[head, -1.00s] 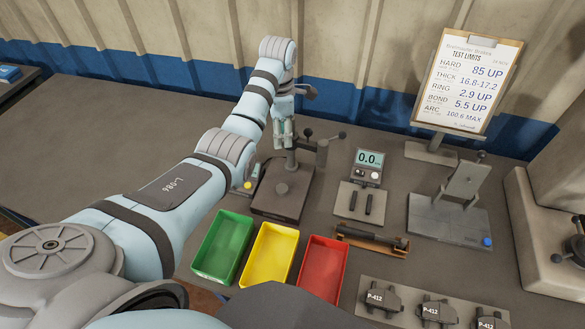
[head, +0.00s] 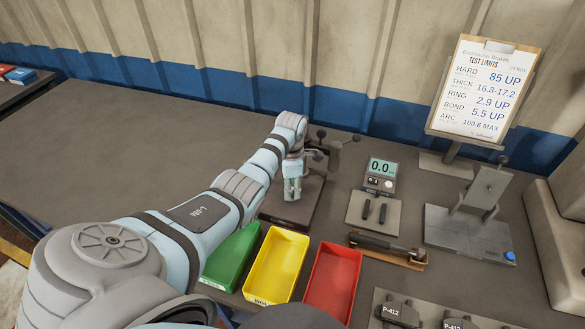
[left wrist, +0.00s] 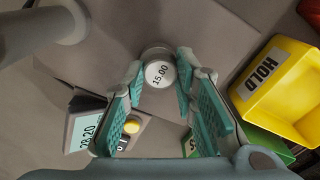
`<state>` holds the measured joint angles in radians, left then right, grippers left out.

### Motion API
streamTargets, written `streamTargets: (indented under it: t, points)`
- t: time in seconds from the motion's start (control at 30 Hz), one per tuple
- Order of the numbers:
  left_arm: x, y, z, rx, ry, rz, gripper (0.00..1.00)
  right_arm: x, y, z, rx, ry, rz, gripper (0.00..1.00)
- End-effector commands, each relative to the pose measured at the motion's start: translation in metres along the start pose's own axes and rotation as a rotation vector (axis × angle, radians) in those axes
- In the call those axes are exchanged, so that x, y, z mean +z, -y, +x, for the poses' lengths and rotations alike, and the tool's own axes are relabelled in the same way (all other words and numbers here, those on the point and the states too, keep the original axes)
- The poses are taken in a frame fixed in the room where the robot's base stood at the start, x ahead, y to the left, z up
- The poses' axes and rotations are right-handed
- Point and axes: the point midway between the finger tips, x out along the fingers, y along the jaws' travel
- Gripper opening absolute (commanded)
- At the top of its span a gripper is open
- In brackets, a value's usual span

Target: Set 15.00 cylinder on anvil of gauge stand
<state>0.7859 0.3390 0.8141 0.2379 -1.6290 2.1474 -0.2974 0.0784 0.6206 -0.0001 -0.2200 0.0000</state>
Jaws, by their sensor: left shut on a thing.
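The 15.00 cylinder (left wrist: 158,73) shows its round pale end with "15.00" on it in the left wrist view. My left gripper (left wrist: 160,82) is shut on it, with its teal pads on either side. In the head view my left gripper (head: 292,195) points down over the dark base of the gauge stand (head: 306,210). The arm and gripper hide much of the stand. I cannot make out the anvil or whether the cylinder touches the stand. A readout (left wrist: 88,135) beside the stand shows 28.20. My right gripper is not in view.
Green (head: 232,257), yellow (head: 276,262) and red (head: 333,279) bins stand in front of the stand. A small meter reading 0.0 (head: 382,172) is to its right. A sign board (head: 487,88) stands at back right. The table's left side is clear.

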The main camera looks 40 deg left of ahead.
Motion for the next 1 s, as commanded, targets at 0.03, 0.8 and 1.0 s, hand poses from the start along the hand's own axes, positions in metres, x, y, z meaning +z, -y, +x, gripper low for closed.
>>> streamTargets:
  t: [0.03, 0.8, 1.0]
  points:
    - [0.000, 0.000, -0.002, 0.001, 0.000, 0.000, 0.00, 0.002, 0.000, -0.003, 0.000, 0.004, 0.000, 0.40]
    - [0.000, 0.000, -0.015, 0.002, 0.001, 0.001, 0.45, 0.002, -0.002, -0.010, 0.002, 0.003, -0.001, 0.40]
    - [0.001, -0.001, -0.069, 0.006, 0.003, 0.001, 0.45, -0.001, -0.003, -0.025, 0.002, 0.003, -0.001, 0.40]
